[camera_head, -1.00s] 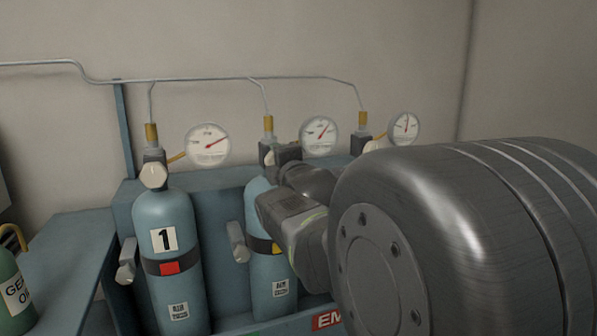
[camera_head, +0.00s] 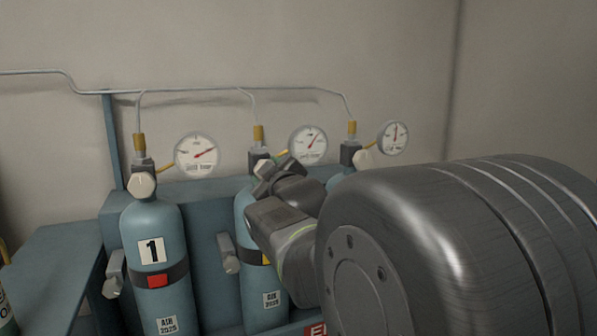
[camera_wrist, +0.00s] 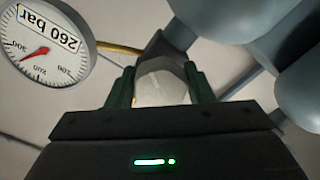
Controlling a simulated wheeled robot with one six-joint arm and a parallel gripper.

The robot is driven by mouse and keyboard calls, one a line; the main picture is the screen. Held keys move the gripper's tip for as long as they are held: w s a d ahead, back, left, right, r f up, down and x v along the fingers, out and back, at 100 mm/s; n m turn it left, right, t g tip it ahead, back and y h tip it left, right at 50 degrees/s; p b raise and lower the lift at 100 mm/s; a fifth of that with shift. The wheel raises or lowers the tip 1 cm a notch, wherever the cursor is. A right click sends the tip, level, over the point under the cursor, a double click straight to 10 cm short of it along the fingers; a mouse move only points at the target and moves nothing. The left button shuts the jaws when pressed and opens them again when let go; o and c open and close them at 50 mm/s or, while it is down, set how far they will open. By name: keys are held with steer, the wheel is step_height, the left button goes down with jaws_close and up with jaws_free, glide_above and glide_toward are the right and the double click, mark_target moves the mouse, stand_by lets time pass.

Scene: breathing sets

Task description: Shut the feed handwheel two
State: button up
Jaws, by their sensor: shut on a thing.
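Handwheel two is a pale knob on the valve of the middle blue cylinder (camera_head: 246,212). In the head view only a sliver of the handwheel (camera_head: 262,167) shows behind my gripper (camera_head: 274,172). In the wrist view the pale faceted handwheel (camera_wrist: 160,85) sits between the two dark green fingers of my gripper (camera_wrist: 161,78), which are shut on it. The gauge of this valve (camera_head: 308,142) shows above right; a gauge with a red needle and a "260 bar" label (camera_wrist: 47,42) shows upside down in the wrist view.
Cylinder 1 (camera_head: 155,225) with its own pale handwheel (camera_head: 142,185) stands to the left. A thin pipe (camera_head: 200,91) runs along the wall above.

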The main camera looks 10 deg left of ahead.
steer(key=m, duration=0.5)
steer(key=shift+a+m+p, duration=0.1)
steer(key=shift+m+p, duration=0.2)
steer(key=shift+p, duration=0.1)
steer(key=m, duration=0.5)
steer(key=shift+p, duration=0.35)
steer(key=m, duration=0.5)
steer(key=shift+s+a+m+p, duration=0.1)
steer(key=shift+m+p, duration=0.2)
steer(key=shift+m, duration=0.1)
steer(key=m, duration=0.4)
steer(key=shift+m, duration=0.3)
steer(key=m+p, duration=0.1)
steer(key=m, duration=0.4)
steer(key=shift+r, duration=0.1)
steer(key=m, duration=0.5)
steer(key=shift+r+p, duration=0.1)
steer(key=shift+p, duration=0.2)
steer(key=m+p, duration=0.1)
steer(key=m, duration=0.8)
steer(key=shift+p, duration=0.35)
steer(key=shift+m, duration=0.5)
